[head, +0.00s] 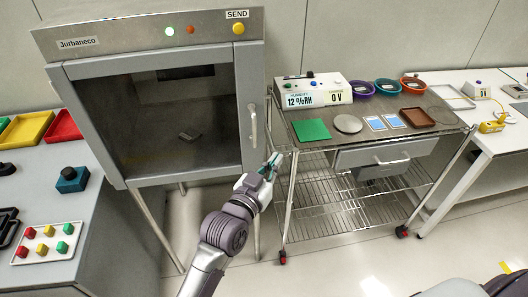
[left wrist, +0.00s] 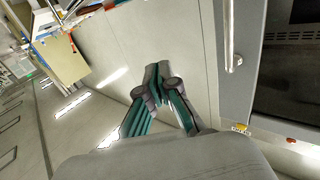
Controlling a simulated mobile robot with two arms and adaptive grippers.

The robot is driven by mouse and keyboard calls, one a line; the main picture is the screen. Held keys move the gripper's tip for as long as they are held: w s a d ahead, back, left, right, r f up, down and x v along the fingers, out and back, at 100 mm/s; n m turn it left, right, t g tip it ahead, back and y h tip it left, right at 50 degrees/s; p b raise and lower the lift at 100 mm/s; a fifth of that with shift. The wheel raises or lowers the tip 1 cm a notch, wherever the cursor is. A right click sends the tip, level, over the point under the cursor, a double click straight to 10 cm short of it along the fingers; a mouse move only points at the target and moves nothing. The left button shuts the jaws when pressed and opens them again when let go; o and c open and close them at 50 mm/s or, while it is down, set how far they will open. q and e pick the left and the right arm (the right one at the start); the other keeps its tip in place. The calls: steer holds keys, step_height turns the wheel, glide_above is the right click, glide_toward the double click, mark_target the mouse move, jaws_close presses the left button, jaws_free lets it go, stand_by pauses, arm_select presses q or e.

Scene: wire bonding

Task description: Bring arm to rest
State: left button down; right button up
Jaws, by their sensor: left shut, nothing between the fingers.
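My left gripper (head: 272,166) is in front of the grey cabinet, close to the right edge of its door and below the handle (head: 253,125). Its fingers are shut with nothing between them. They also show in the left wrist view (left wrist: 158,75), with the door handle (left wrist: 231,40) to their right and apart from them. My left arm (head: 225,230) reaches up from the bottom of the head view. My right gripper is not seen; only dark parts show at the bottom right corner.
The cabinet (head: 50,65) has a closed glass door with a small object (head: 189,136) inside. A wire cart (head: 345,215) stands right of my gripper, carrying a humidity meter (head: 316,90), bowls and a green mat (head: 311,130). A left bench (head: 85,215) holds trays and colored blocks.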

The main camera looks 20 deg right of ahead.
arm_select(q)
steer(key=s+a+f+n+g+y, duration=0.1)
steer(key=s+a+f+y, duration=0.4)
steer(key=f, duration=0.9)
steer(key=s+a+f+n+g+y, duration=0.1)
steer(key=s+a+f+n+g, duration=0.15)
steer(key=a+f, duration=0.8)
steer(key=s+a+f+n+g+y, duration=0.1)
steer(key=s+a+f+y, duration=0.25)
steer(key=f, duration=1.35)
steer(key=s+a+f+g+y, duration=0.1)
steer(key=s+a+f+g, duration=0.1)
steer(key=s+a+f, duration=0.4)
steer(key=s+a+f+n+g+y, duration=0.1)
steer(key=s+a+f, duration=0.5)
steer(key=s, duration=1)
steer(key=s+a+f+n+g+y, duration=0.1)
steer(key=s+a+f+g, duration=0.2)
steer(key=s+a+f, duration=0.3)
steer(key=s+a, duration=0.4)
steer(key=s, duration=0.1)
steer(key=shift+s+a+g+y, duration=0.25)
steer(key=shift+g+y, duration=0.1)
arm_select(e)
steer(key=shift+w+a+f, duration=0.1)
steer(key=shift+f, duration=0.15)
